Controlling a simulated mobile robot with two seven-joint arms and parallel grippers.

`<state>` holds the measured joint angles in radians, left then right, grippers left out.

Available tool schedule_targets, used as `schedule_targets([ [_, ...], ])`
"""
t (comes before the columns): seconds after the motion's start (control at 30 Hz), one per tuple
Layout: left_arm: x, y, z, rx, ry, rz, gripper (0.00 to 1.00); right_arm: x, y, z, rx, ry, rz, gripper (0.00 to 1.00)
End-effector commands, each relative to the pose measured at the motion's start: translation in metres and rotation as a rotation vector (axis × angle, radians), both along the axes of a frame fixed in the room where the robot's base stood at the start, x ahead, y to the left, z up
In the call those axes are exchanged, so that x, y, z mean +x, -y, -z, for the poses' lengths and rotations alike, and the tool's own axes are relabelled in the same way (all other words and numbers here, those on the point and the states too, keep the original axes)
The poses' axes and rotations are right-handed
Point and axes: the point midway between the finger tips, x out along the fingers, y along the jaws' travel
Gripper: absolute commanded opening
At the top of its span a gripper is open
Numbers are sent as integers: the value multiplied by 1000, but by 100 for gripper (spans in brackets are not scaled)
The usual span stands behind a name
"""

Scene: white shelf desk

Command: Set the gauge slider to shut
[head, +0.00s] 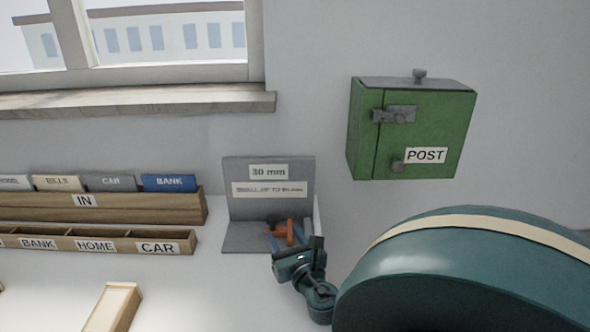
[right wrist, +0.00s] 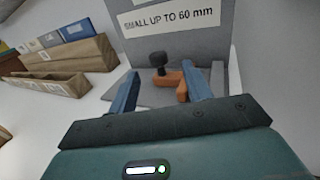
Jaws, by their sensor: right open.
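The gauge is a grey L-shaped stand (head: 237,190) with a "30 mm" label and a second label below it, which reads "SMALL UP TO 60 mm" in the right wrist view. Its orange slider (head: 292,230) sits low at the right of the stand, partly hidden by my gripper. In the right wrist view the orange slider (right wrist: 172,82) and a dark knob (right wrist: 158,57) show between my fingers. My right gripper (head: 285,239) is open, its blue fingers on either side of the slider; I cannot tell whether they touch it. My left gripper is out of view.
A wooden "IN" rack (head: 140,208) with folders and a sorter (head: 120,240) marked BANK, HOME and CAR stand left of the gauge. A green POST box (head: 430,125) hangs on the wall at right. A wooden block (head: 113,306) lies in front.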

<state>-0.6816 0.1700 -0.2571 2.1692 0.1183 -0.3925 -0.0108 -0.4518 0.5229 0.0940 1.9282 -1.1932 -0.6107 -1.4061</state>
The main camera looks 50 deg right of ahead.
Motion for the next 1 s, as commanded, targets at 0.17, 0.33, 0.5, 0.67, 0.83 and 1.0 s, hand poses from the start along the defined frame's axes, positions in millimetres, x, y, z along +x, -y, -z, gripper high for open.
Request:
schedule_targets([
  [0.17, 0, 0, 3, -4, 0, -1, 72, -34, -18, 2, 2, -4, 2, 49],
  [0.33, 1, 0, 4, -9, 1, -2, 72, -52, -28, 1, 1, -2, 2, 49],
  [0.5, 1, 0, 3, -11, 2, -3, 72, -58, -31, 0, -1, 0, 2, 49],
  [0.67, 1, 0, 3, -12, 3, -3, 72, -58, -31, 0, -1, 0, 2, 49],
  [0.83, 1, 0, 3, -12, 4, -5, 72, -58, -31, 0, -1, 0, 2, 49],
  [1.0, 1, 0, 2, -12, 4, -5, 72, -57, -31, 0, -1, 0, 2, 49],
])
